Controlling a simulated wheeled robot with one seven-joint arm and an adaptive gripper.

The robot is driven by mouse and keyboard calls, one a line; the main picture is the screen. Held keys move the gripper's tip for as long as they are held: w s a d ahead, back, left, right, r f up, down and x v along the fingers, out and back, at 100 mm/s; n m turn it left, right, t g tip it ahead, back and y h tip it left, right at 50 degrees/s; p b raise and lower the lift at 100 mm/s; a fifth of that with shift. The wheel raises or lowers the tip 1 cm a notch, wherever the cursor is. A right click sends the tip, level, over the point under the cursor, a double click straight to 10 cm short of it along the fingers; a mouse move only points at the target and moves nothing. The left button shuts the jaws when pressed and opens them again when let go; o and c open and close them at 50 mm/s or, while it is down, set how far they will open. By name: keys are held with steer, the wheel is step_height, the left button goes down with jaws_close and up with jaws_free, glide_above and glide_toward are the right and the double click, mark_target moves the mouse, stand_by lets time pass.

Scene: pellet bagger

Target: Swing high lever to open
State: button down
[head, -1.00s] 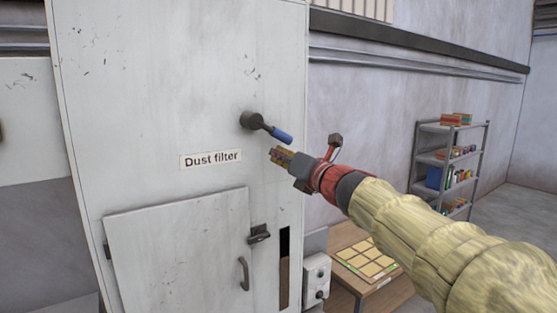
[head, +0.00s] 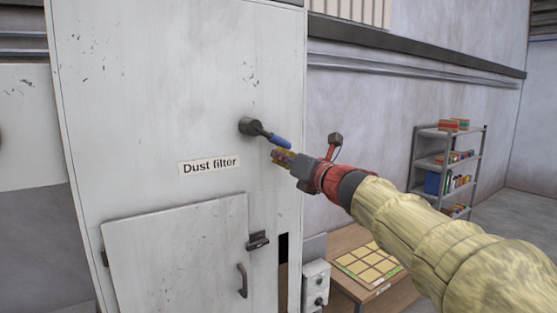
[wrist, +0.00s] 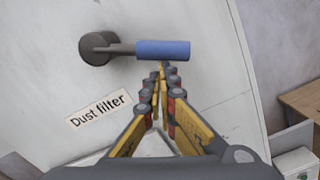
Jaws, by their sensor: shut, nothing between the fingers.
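The high lever (head: 265,132) is on the white cabinet (head: 190,90) above and right of the "Dust filter" label (head: 209,165). It has a dark round hub and a blue grip that points right and slightly down in the head view. In the wrist view the lever's blue grip (wrist: 163,50) lies across the top middle, just beyond my fingertips. My gripper (head: 275,156) is shut and empty, just below the grip's end in the head view. In the wrist view my gripper (wrist: 159,72) points at the grip's underside; I cannot tell whether it touches.
Below the label is a closed hatch (head: 175,255) with a dark latch (head: 257,240) and a handle (head: 242,281). A grey control box (head: 316,284) and a wooden table (head: 350,240) stand right of the cabinet. A shelf (head: 450,165) stands farther back.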

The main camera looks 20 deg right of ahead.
mark_target(284, 140)
steer(key=shift+d+r+n+b, duration=0.2)
steer(key=shift+d+n+b, duration=0.05)
steer(key=shift+n+b, duration=0.05)
steer(key=r+n+b, duration=0.1)
steer(key=d+r+n+b, duration=0.1)
steer(key=n, duration=0.1)
steer(key=w+d+r+n+b, duration=0.1)
steer(key=n, duration=0.1)
steer(key=shift+d, duration=0.1)
steer(key=shift+d+r+n+y+b, duration=0.2)
steer(key=shift+r+n+b, duration=0.4)
steer(key=shift+r+n, duration=0.85)
steer(key=shift+d+r+n+y+b, duration=0.2)
steer(key=shift+r+n+b, duration=0.65)
steer(key=shift+n, duration=1)
steer(key=shift+r, duration=0.2)
